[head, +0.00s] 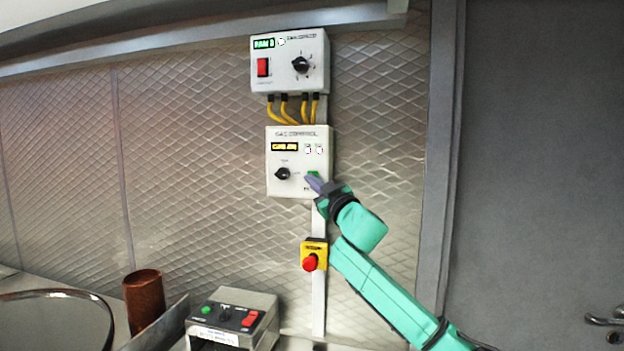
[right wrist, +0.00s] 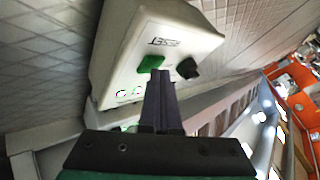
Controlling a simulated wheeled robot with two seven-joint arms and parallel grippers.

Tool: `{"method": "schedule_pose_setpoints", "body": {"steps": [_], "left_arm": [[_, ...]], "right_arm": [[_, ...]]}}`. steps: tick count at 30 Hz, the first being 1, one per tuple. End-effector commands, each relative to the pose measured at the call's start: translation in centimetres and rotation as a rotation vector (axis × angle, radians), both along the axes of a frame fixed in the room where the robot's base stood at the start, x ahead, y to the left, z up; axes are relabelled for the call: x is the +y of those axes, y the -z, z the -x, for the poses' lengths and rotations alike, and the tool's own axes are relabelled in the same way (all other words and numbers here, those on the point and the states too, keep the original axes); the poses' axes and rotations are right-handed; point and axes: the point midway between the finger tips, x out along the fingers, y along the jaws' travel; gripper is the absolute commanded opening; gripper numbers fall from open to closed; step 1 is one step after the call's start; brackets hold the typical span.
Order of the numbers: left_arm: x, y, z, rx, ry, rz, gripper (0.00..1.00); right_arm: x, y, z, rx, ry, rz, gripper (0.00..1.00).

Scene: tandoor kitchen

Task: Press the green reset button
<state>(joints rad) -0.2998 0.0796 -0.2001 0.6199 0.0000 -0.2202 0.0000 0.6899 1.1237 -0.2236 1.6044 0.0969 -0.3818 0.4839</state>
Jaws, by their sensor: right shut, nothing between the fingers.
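The green reset button (head: 313,175) is on the lower right of the white gas control box (head: 292,142) on the wall. In the right wrist view the square green button (right wrist: 150,63) sits by the "RESET" lettering, beside a black knob (right wrist: 187,68). My right gripper (head: 314,184) is shut and empty, its fingertips just at the button's lower edge in the head view. In the right wrist view the closed fingertips (right wrist: 160,76) point at the box face, close below the button. I cannot tell whether they touch it. My left gripper is not in view.
A fan speed box (head: 289,60) hangs above, joined by yellow cables (head: 291,109). A red emergency knob (head: 310,262) on a yellow box is below. A grey button box (head: 234,318) and a copper-brown cylinder (head: 144,299) stand on the counter. A grey door (head: 545,150) is at right.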

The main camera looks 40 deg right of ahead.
Motion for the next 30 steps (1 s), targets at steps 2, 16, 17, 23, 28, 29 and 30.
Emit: {"method": "schedule_pose_setpoints", "body": {"steps": [2,16,17,23,28,29,30], "left_arm": [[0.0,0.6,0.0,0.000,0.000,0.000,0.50],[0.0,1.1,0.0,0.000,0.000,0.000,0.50],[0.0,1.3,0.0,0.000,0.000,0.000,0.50],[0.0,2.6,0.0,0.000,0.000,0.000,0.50],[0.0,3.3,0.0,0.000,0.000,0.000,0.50],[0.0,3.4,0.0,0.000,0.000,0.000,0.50],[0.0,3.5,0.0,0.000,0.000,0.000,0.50]], "right_arm": [[0.4,0.4,0.3,0.001,-0.001,0.001,0.00],[1.2,0.3,0.8,0.000,-0.001,0.000,0.00],[1.4,0.3,0.9,0.000,-0.001,0.000,0.00],[3.1,0.5,2.1,0.000,-0.002,0.002,0.00],[4.5,0.4,3.1,0.000,-0.001,0.000,0.00],[4.7,0.4,3.2,-0.001,-0.003,0.001,0.00],[4.9,0.3,3.4,0.000,-0.001,0.000,0.00]]}}
